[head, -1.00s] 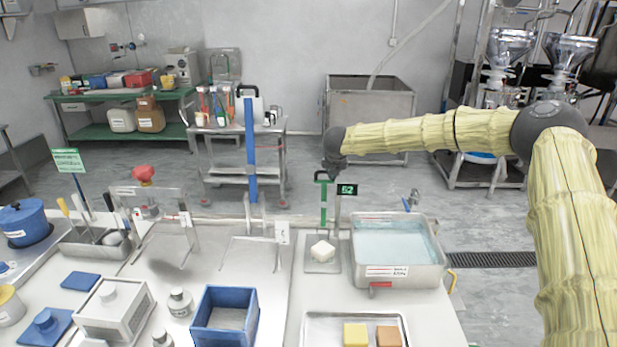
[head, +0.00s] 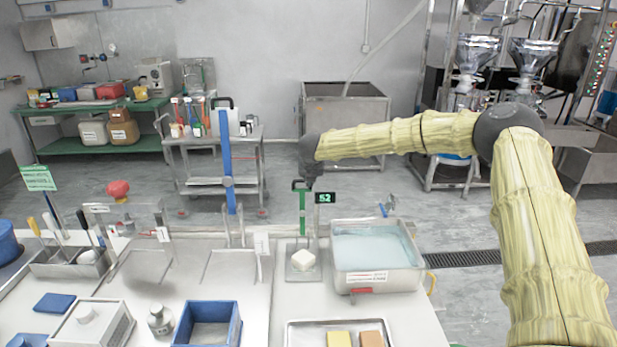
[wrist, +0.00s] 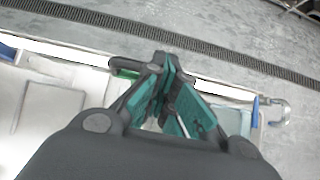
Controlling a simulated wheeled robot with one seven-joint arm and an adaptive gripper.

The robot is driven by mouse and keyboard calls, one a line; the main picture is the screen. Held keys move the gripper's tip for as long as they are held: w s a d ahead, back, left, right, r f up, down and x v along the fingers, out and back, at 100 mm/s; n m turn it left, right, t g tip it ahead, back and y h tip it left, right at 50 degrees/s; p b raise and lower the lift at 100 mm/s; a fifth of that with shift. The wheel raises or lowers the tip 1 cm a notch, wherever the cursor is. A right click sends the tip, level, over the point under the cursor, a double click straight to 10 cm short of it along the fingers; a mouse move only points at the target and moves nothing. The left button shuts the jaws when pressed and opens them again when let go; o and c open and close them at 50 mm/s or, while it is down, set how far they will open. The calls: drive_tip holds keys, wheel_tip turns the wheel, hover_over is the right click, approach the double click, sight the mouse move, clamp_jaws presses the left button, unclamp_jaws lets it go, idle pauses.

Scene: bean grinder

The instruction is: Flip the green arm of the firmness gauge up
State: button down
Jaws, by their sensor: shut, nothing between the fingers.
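The firmness gauge stands near the back edge of the right-hand counter, with a small dark display (head: 325,198) showing green digits. Its green arm (head: 302,213) looks upright in the head view, behind a white block (head: 303,259) on a small plate (head: 290,274). My gripper (head: 310,181) is just above and beside the top of the green arm; whether they touch I cannot tell. In the wrist view, my gripper's teal-padded fingers (wrist: 164,62) are shut and empty. A dark and green handle end (wrist: 124,66) lies just left of the fingertips there.
A steel basin of water (head: 376,281) stands right of the gauge. A tray (head: 297,338) with yellow and brown blocks is in front.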

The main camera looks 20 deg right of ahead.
drive_tip(key=w+d+r+p, duration=0.1)
drive_tip(key=w+r+p, duration=0.2)
drive_tip(key=r, duration=0.6)
drive_tip(key=shift+w+d, duration=0.35)
drive_tip(key=shift+f, duration=0.1)
